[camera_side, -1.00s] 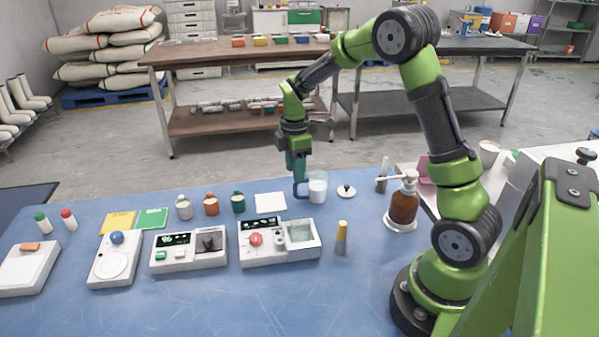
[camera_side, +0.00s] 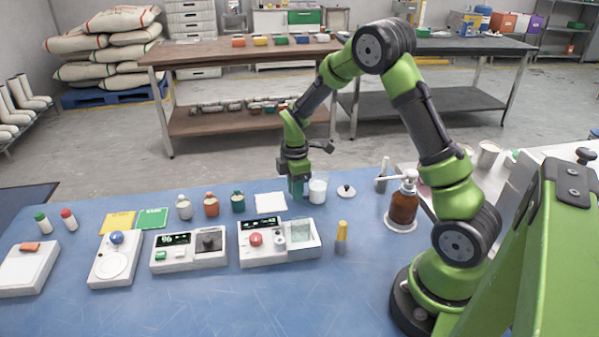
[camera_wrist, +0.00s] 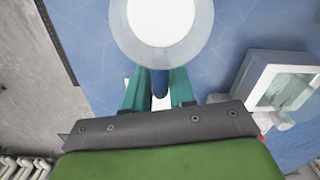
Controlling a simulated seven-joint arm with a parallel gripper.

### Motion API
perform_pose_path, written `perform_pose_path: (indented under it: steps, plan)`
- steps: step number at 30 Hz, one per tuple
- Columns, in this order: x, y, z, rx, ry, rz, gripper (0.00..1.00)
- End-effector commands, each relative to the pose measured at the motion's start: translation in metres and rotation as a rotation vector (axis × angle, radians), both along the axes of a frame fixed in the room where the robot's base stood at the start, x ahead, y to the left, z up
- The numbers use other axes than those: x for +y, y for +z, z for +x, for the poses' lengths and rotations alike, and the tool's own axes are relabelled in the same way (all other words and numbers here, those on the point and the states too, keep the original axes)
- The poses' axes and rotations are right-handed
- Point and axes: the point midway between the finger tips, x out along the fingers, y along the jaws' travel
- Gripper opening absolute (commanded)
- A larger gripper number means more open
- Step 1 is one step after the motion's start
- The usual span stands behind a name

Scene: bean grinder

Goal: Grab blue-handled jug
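The jug (camera_side: 318,191) is a pale cup with white contents, upright on the blue table. Its blue handle (camera_wrist: 160,82) shows in the wrist view, pointing toward my gripper; the jug's round rim (camera_wrist: 117,30) fills the top there. My gripper (camera_side: 297,188) is low at the jug's left side, and its teal fingers hide the handle in the side view. In the wrist view my gripper (camera_wrist: 159,84) has one finger on each side of the handle, very close to it. I cannot tell whether the fingers press on it.
A white scale-like device (camera_side: 280,255) with a red knob stands in front of the jug. A white card (camera_side: 271,203) lies to the left, a small lid (camera_side: 346,191) to the right. A brown pump bottle (camera_side: 404,205) stands farther right.

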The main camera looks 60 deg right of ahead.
Motion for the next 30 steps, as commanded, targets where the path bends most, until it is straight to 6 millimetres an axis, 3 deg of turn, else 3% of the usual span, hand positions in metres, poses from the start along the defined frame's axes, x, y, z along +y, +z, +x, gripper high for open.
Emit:
perform_pose_path:
  steps: [1,5,20,30]
  plan:
    - [0.000,0.000,0.000,0.000,0.000,0.000,0.17]
    - [0.000,0.000,0.000,0.000,0.000,0.000,0.00]
    - [0.000,0.002,0.001,-0.001,0.000,0.000,0.00]
    - [0.000,0.023,0.001,-0.004,0.000,-0.001,0.00]
